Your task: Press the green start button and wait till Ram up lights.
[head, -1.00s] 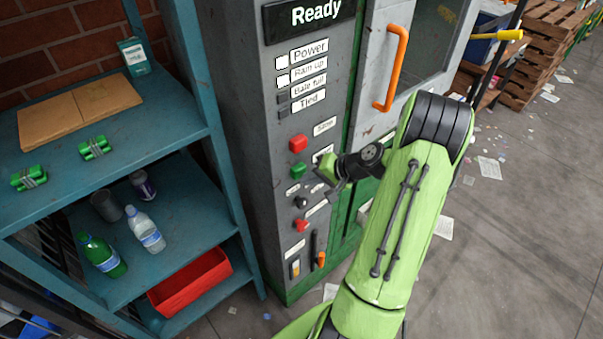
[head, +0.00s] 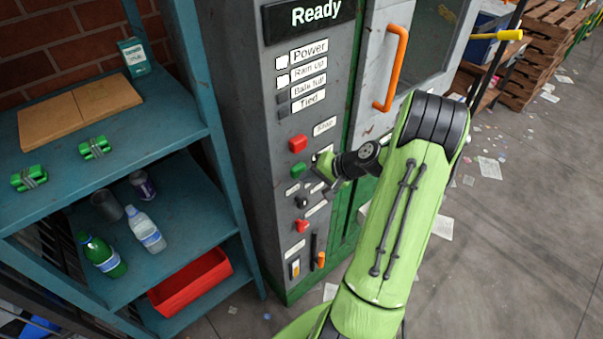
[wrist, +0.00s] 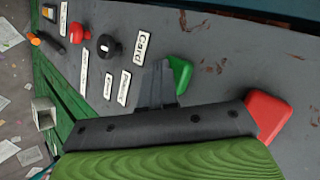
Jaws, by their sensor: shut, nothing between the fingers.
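The green start button (head: 298,171) is on the grey control panel, below a red button (head: 298,143); it also shows in the wrist view (wrist: 181,75). My gripper (wrist: 164,80) is shut and empty, its fingertips close beside the green button. I cannot tell whether they touch it. In the head view my gripper (head: 319,184) is just right of the button, in front of the panel. The Ram up lamp (head: 282,79) shows white, like the Power lamp (head: 281,62). The Bale full and Tied lamps are dark. The display (head: 309,14) reads "Ready".
A black knob (head: 301,202) and a lower red button (head: 302,225) sit below the green button. An orange door handle (head: 391,68) stands out at the right. A blue shelf (head: 180,125) with bottles and a red bin (head: 190,281) is at the left.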

